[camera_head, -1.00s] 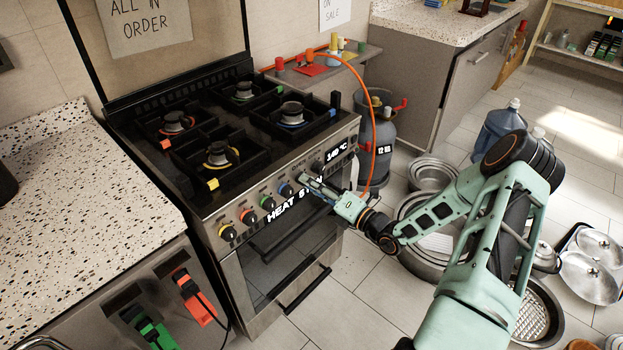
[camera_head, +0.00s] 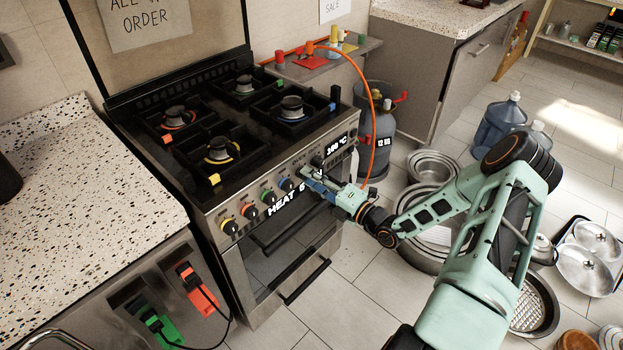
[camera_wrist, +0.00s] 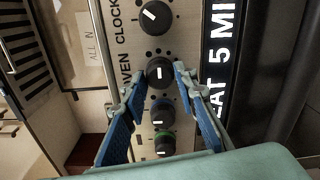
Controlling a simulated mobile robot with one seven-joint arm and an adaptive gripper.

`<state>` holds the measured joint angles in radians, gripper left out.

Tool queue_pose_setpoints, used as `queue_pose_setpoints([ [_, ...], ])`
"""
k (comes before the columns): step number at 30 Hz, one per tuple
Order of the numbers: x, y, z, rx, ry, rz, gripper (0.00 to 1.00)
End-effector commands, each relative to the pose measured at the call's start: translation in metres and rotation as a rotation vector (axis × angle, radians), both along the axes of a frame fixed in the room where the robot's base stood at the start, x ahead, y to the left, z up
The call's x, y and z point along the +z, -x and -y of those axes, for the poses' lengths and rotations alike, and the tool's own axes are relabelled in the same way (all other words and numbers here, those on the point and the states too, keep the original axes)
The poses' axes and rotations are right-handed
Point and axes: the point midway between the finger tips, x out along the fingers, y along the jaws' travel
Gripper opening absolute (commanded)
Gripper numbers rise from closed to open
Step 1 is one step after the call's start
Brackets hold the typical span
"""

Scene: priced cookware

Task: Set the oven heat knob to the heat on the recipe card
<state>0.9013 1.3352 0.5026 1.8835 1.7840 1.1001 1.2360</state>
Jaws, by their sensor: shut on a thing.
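The oven (camera_head: 290,240) stands in the middle of the head view, with a row of knobs along its front panel. In the wrist view the black oven knob (camera_wrist: 160,72), beside the word OVEN, sits between my blue fingertips. My gripper (camera_wrist: 160,74) is shut on this knob; it also shows at the panel in the head view (camera_head: 306,174) and largely hides the knob there. The temperature display (camera_head: 336,147) seems to read 360 °C, in small digits. I cannot make out a recipe card.
The clock knob (camera_wrist: 153,17) and the blue-ringed knob (camera_wrist: 162,113) are close on either side. Below the knobs is a lit HEAT text strip (camera_head: 286,204). An orange hose (camera_head: 374,120) runs to a gas bottle (camera_head: 375,140) right of the oven; pots stand on the floor.

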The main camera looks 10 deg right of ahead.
Motion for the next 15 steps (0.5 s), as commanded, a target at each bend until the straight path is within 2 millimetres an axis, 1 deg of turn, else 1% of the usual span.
queue_pose_setpoints([
  [1,-0.0010,0.0006,0.0000,0.001,0.001,-0.002,0.03],
  [2,-0.0010,0.0006,0.0000,0.001,0.001,-0.002,0.28],
  [6,-0.0007,0.0005,0.0000,0.001,0.001,-0.001,0.43],
  [7,-0.0007,0.0005,0.0000,0.000,0.001,-0.001,0.44],
  [15,-0.0003,0.0010,0.0008,0.000,0.001,0.000,0.44],
])
